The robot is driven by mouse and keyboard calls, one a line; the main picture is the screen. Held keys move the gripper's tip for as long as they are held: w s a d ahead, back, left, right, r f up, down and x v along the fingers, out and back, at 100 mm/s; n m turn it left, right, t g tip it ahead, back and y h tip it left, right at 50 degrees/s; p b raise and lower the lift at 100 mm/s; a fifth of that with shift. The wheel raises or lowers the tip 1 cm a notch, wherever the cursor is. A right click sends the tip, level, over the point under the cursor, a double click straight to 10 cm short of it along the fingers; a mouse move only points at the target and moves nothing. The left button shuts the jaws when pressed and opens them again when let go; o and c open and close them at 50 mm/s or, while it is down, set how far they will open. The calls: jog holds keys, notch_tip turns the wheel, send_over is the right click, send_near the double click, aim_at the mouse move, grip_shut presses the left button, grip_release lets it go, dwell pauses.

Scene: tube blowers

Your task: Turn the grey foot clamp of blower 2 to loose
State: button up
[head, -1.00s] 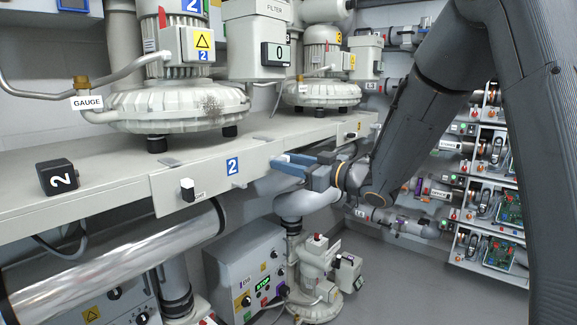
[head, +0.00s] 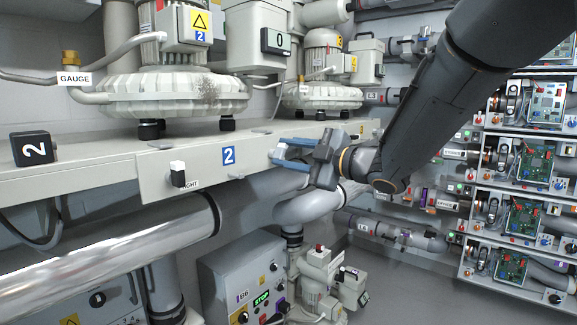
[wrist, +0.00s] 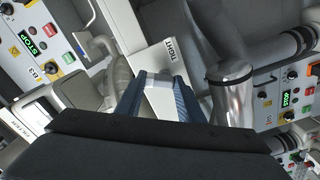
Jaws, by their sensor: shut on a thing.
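Blower 2 (head: 175,92) stands on a pale shelf, with a blue "2" sign (head: 228,156) on the front panel below it. My gripper (head: 280,152) is at the panel's right part, its two blue fingers pointing left toward it. In the wrist view my gripper (wrist: 160,82) is shut on a light grey block, the grey foot clamp (wrist: 159,80), between the fingertips. A "TIGHT" label (wrist: 169,48) shows just beyond it.
A gauge label (head: 75,79) hangs on the hose. A large silver pipe (head: 110,250) runs below the shelf. A control box (head: 240,275) stands underneath. Racks with green boards (head: 525,165) are at right.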

jog(key=n+b, duration=0.4)
jog(key=shift+s+a+f, duration=0.15)
jog(key=shift+f, duration=0.05)
jog(key=shift+r+n+b, duration=0.1)
jog(key=shift+n+b, duration=0.9)
jog(key=shift+b, duration=0.05)
jog(key=shift+s, duration=0.1)
jog(key=o, duration=1.1)
jog(key=shift+r, duration=0.1)
jog(key=shift+c, duration=0.2)
jog(key=v, duration=0.8)
